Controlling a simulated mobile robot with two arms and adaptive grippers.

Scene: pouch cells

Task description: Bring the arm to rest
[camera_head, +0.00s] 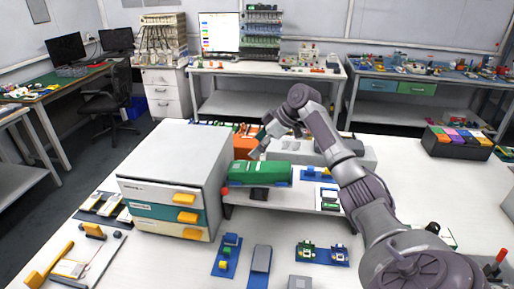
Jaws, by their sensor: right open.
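My right arm (345,165) comes in from the lower right, bends at the top and points down to the left. My right gripper (258,150) is open, small in the view, just above and behind the green block (262,172). I see nothing held in it. Whether its fingertips touch anything behind the green block is hard to tell. My left gripper is not in view.
A grey drawer cabinet (178,160) with orange handles stands left of the gripper. A low white shelf (270,204) carries the green block. Blue trays (228,262) lie in front. A dark box with coloured compartments (440,148) stands right. The table at right is largely clear.

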